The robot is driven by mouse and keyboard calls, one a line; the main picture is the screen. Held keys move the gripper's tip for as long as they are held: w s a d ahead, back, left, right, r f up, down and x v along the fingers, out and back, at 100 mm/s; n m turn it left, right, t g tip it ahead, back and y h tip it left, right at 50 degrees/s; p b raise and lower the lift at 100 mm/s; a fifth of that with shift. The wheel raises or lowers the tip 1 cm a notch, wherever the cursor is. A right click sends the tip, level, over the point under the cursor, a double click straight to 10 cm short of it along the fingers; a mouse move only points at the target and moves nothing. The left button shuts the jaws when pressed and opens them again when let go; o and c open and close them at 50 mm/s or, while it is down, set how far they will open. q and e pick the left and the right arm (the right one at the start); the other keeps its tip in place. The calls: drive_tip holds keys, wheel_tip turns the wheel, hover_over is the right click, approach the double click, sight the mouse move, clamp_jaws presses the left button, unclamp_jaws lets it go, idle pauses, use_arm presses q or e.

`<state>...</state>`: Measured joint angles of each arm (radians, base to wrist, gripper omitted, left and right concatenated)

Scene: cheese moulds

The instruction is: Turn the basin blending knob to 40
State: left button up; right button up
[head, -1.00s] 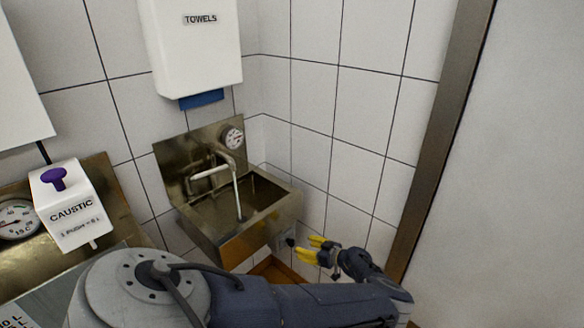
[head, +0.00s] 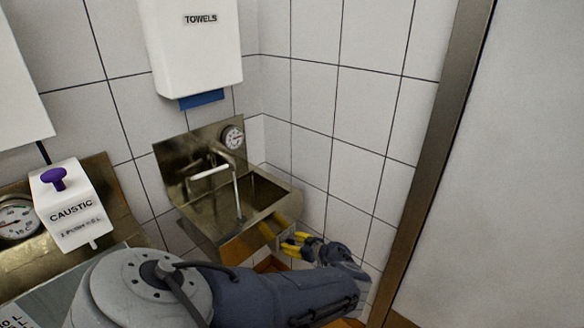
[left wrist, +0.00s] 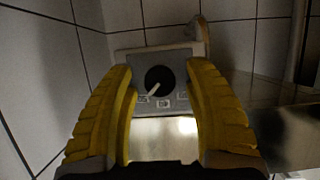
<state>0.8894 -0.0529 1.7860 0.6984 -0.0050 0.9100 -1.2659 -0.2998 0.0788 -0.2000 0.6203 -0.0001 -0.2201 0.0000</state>
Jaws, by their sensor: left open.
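The basin blending knob (left wrist: 158,80) is a round black knob on a pale plate (left wrist: 190,54) with several small marks, too blurred to read. Its white pointer slants to the lower left, towards the leftmost mark. My left gripper (left wrist: 160,98) has its yellow fingers apart, one on each side of the knob in the wrist view; I cannot tell whether they touch it. In the head view my left gripper (head: 291,242) is beside the lower right side of the metal basin (head: 232,247), and the knob is hidden there. My right gripper is not in view.
A tap (head: 210,173) and a round dial (head: 233,138) are at the basin's back. A towel dispenser (head: 195,50) hangs above. A caustic box (head: 72,215) with a purple knob is at left. A tiled wall and a dark door frame (head: 435,165) bound the right.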

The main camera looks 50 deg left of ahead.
sight(287, 223)
use_arm(q)
drive_tip(key=shift+o, duration=0.3)
clamp_jaws()
idle(0.3)
drive_tip(key=n+t, duration=0.1)
drive_tip(key=n, duration=0.1)
drive_tip(key=shift+s+n+t, duration=0.1)
drive_tip(key=shift+n+t, duration=0.2)
drive_tip(key=shift+n+t+y, duration=0.6)
drive_tip(key=shift+n+t, duration=0.6)
drive_tip(key=shift+n, duration=0.5)
drive_tip(key=shift+c, duration=0.3)
unclamp_jaws()
drive_tip(key=shift+r, duration=5)
